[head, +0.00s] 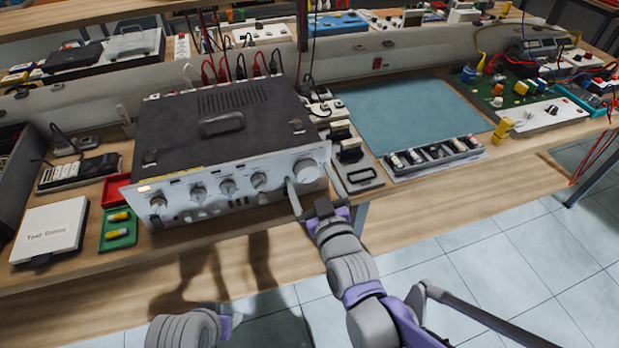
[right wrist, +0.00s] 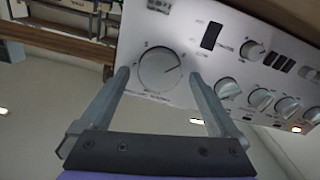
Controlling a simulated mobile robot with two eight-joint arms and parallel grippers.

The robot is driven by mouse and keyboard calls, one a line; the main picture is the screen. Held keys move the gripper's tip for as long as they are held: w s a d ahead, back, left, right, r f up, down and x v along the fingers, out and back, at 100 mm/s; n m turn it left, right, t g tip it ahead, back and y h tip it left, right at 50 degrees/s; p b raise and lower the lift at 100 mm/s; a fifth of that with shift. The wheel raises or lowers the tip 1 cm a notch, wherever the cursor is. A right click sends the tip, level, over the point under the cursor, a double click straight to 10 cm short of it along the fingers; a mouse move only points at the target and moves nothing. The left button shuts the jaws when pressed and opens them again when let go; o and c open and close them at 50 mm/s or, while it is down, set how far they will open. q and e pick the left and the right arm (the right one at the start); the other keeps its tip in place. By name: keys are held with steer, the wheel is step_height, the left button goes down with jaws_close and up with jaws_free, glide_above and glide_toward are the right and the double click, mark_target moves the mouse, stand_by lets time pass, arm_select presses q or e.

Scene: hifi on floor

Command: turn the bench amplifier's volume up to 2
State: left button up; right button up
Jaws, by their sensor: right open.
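The bench amplifier (head: 225,140) is a wide black-topped box with a silver front panel, standing on the wooden bench. Its large round silver volume knob (head: 306,171) is at the right end of the panel. In the right wrist view the knob (right wrist: 160,70) shows a dark pointer line; the scale marks are too small to read. My right gripper (head: 309,172) is open in front of the panel, one finger on each side of the knob. In the right wrist view the fingers of this gripper (right wrist: 160,75) show gaps to the knob. Only a left arm link shows, without its fingers.
Smaller knobs (head: 228,187) line the panel to the left. A grey tray of parts (head: 436,158) and a blue-green mat (head: 410,112) lie right of the amplifier. A white box (head: 50,230) and a green tray (head: 118,230) lie left. The bench front edge is clear.

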steer(key=shift+w+a, duration=0.1)
steer(key=shift+w, duration=0.25)
steer(key=c, duration=1.4)
steer(key=shift+o, duration=0.2)
